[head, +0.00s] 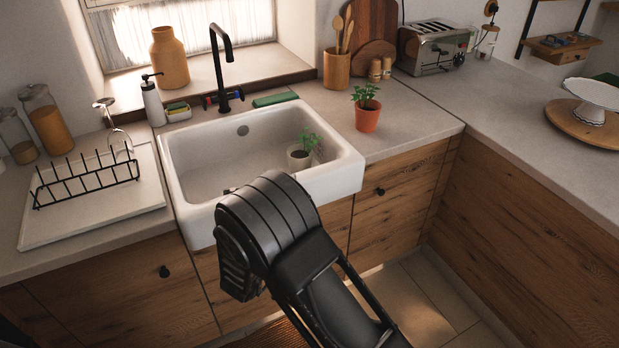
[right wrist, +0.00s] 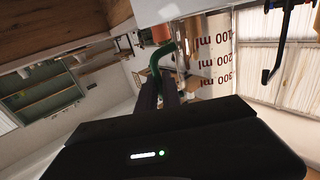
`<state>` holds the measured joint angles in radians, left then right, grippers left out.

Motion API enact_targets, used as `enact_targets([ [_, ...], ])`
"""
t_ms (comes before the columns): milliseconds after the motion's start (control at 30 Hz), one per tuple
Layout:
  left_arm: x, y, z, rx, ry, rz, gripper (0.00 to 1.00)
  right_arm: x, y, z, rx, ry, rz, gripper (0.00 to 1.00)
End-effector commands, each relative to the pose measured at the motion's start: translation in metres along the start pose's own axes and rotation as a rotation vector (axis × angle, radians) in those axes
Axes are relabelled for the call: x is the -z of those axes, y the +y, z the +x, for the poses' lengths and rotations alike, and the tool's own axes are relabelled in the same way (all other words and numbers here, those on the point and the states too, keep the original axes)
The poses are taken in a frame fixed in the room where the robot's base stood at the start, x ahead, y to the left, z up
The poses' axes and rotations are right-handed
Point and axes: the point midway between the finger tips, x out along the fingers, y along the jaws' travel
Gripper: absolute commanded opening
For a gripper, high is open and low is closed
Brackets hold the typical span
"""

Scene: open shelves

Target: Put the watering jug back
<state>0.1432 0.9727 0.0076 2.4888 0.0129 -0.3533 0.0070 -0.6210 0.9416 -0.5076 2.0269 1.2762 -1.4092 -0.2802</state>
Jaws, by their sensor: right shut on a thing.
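The watering jug (right wrist: 222,55) looks clear, with red-brown ml marks that read upside down in the right wrist view, and it has a green handle (right wrist: 156,65). My right gripper (right wrist: 160,88) is shut on that handle. In the head view my right arm's dark wrist covers the front of the sink, and the jug and the fingertips are hidden behind it. My left gripper is in neither view.
The white sink (head: 200,164) holds a plant in a pale pot (head: 299,158). A plant in a terracotta pot (head: 367,119) stands on the counter to its right. A black tap (head: 222,62) rises behind the sink. A drying rack (head: 85,180) stands left. The right counter's near part is clear.

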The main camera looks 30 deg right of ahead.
Motion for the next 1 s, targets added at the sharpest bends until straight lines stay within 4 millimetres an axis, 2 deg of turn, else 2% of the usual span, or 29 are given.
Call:
enact_targets([
  [33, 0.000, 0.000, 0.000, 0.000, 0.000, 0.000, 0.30, -0.004, 0.000, -0.021, 0.018, 0.002, -0.006, 0.00],
  [200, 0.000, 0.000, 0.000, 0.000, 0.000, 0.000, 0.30, -0.018, 0.009, -0.078, 0.042, 0.002, -0.003, 0.00],
  [467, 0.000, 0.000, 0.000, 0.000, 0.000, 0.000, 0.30, -0.033, 0.019, -0.138, 0.068, 0.001, -0.001, 0.00],
  [633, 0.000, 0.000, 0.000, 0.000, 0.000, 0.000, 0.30, -0.032, 0.018, -0.135, 0.065, 0.004, 0.002, 0.00],
  [700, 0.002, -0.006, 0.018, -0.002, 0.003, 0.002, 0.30, -0.053, 0.020, -0.134, 0.060, -0.001, 0.002, 0.00],
  [1000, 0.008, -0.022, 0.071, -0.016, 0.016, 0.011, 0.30, -0.113, 0.021, -0.135, 0.060, -0.002, 0.002, 0.00],
])
